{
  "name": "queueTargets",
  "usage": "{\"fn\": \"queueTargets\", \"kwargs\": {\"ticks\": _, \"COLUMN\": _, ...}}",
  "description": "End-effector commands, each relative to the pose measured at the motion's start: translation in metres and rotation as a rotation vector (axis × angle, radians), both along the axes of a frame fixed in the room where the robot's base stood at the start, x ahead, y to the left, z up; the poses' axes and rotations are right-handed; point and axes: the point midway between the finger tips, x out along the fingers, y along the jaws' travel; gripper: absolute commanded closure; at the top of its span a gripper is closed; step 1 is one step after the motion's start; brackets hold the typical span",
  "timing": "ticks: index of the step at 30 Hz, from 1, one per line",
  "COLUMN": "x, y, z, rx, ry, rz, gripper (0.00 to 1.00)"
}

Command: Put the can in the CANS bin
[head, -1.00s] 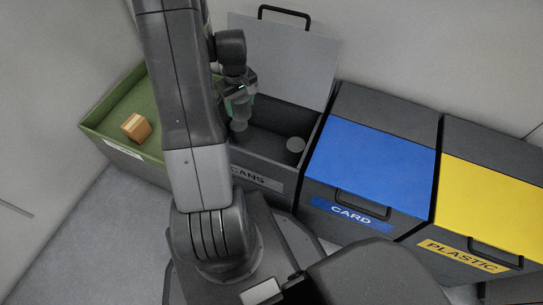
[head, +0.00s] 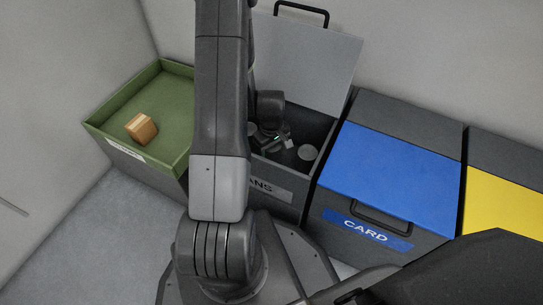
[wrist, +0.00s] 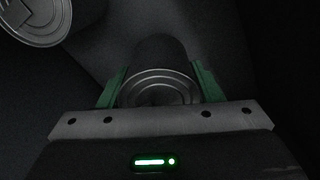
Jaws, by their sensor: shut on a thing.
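The open CANS bin (head: 273,190) stands in the middle of the head view with its grey lid (head: 315,50) raised. My gripper (head: 282,143) is down within the bin's opening, partly hidden by my arm. In the wrist view my gripper (wrist: 156,88) has its green fingers closed on the sides of a dark can (wrist: 158,88), its ringed metal end facing the camera. I cannot clearly make out the held can in the head view. Another can (wrist: 38,18) lies at the upper left of the wrist view. A round can end (head: 307,152) shows inside the bin at right.
A green-lined open bin (head: 165,100) with a tan block (head: 141,127) is on the left. The closed blue CARD bin (head: 378,165) and yellow PLASTIC bin (head: 505,195) are on the right. The raised lid and bin walls surround my gripper.

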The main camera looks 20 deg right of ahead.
Motion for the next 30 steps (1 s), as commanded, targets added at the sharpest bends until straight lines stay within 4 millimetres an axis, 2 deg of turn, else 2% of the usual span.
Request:
{"fn": "queueTargets", "kwargs": {"ticks": 1, "x": 0.000, "y": 0.000, "z": -0.013, "rx": 0.001, "ry": 0.002, "rz": 0.000, "gripper": 0.63}}
{"fn": "queueTargets", "kwargs": {"ticks": 3, "x": 0.000, "y": 0.000, "z": -0.022, "rx": 0.001, "ry": 0.002, "rz": 0.000, "gripper": 0.63}}
{"fn": "queueTargets", "kwargs": {"ticks": 15, "x": 0.000, "y": 0.000, "z": -0.027, "rx": 0.000, "ry": 0.000, "rz": 0.000, "gripper": 0.63}}
{"fn": "queueTargets", "kwargs": {"ticks": 16, "x": 0.000, "y": 0.000, "z": -0.025, "rx": 0.000, "ry": 0.000, "rz": 0.000, "gripper": 0.35}}
{"fn": "queueTargets", "kwargs": {"ticks": 18, "x": 0.000, "y": 0.000, "z": -0.025, "rx": 0.000, "ry": 0.000, "rz": 0.000, "gripper": 0.22}}
{"fn": "queueTargets", "kwargs": {"ticks": 19, "x": 0.000, "y": 0.000, "z": -0.025, "rx": 0.000, "ry": 0.000, "rz": 0.000, "gripper": 0.19}}
{"fn": "queueTargets", "kwargs": {"ticks": 30, "x": 0.000, "y": 0.000, "z": -0.019, "rx": 0.000, "ry": 0.000, "rz": 0.000, "gripper": 0.19}}
